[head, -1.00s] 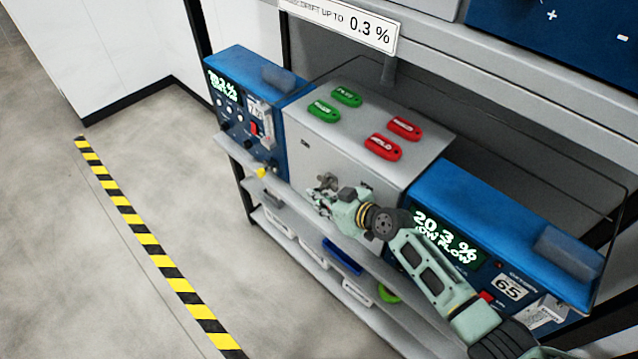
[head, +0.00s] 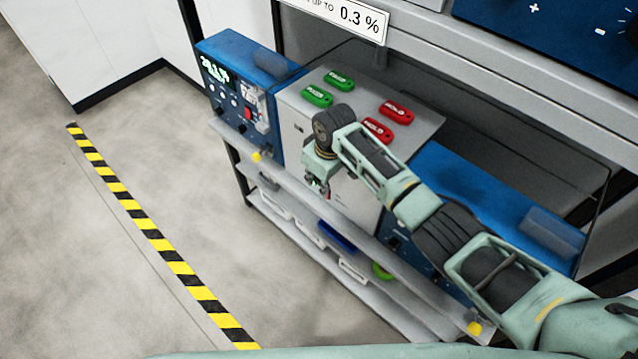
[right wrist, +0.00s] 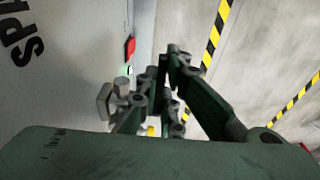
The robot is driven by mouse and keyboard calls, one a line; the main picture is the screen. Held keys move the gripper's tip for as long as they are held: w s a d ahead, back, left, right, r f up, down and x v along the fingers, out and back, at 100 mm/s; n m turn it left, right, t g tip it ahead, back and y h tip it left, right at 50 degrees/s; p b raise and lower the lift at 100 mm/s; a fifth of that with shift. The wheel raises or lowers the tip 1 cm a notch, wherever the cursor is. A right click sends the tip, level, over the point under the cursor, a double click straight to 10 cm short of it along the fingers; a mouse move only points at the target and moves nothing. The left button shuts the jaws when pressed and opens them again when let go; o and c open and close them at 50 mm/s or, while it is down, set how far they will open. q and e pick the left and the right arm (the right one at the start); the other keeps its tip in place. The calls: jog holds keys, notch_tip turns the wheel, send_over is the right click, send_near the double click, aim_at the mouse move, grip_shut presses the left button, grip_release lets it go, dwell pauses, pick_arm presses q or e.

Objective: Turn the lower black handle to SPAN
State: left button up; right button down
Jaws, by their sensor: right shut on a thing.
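My right gripper (head: 318,188) hangs in front of the grey cabinet's front panel (head: 296,130), with its fingers pointing down. In the right wrist view my right gripper (right wrist: 157,78) has its fingers close together beside the panel. It is shut on the lower black handle, which the fingers and wrist almost wholly hide; which way it points cannot be told. A grey metal fitting (right wrist: 106,100) stands out from the panel beside the fingers. Large black letters beginning "SP" (right wrist: 22,38) show on the panel. My left gripper is not in view.
Green tags (head: 318,95) and red tags (head: 397,112) lie on the cabinet top. Blue analysers stand to the left (head: 232,60) and right (head: 462,195). A shelf with bins (head: 312,234) is below. The floor at left is open, with a striped line (head: 150,232).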

jog(key=shift+r+g+h+b, duration=0.2)
jog(key=shift+g+h+b, duration=0.4)
dwell(0.3)
jog(key=c, duration=1.9)
grip_release()
jog(key=shift+r, duration=0.15)
jog(key=shift+a+r, duration=0.1)
jog(key=shift+r, duration=3.8)
